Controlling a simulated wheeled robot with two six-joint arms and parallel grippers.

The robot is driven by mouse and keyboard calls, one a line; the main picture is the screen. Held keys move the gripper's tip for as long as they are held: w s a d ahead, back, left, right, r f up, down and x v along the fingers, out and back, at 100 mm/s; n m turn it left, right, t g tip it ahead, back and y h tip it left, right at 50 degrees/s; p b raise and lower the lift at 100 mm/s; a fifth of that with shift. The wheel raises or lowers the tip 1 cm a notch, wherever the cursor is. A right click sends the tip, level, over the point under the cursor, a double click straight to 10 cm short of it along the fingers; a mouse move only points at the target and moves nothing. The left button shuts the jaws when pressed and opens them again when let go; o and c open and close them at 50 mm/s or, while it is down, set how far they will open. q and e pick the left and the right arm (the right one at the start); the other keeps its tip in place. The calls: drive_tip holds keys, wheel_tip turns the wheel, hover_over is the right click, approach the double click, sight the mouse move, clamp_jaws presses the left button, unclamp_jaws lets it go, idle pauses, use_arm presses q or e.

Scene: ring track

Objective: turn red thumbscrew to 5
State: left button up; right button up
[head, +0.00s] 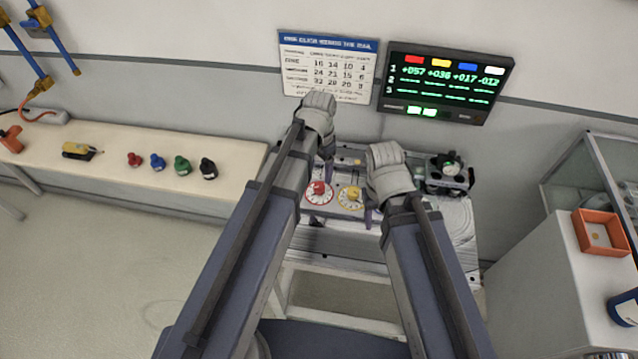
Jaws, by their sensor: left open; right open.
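The red thumbscrew (318,188) stands on a round white dial (316,199) on the fixture at the centre. The dial's marks are too small to read. A yellow thumbscrew (353,193) sits on a similar dial just to its right. My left gripper (325,140) is open above and behind the red thumbscrew, apart from it; its fingers are mostly hidden by my own arm. My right gripper (386,167) is open to the right of the yellow dial, with its fingertips hard to make out. I see nothing held in either gripper.
A dark device (449,172) stands right of the dials. A lit display (445,82) and a printed chart (327,64) hang behind. The left bench (110,180) holds several coloured knobs (157,162) and a yellow tool (80,150). An orange tray (601,233) sits at right.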

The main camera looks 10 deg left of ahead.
sight(320, 186)
use_arm(q)
wheel_tip(320, 186, down, 7)
drive_tip(key=b, duration=0.6)
drive_tip(key=shift+r, duration=0.2)
use_arm(e)
wheel_tip(320, 186, down, 7)
drive_tip(key=shift+r, duration=0.15)
use_arm(q)
drive_tip(key=shift+c, duration=0.3)
clamp_jaws()
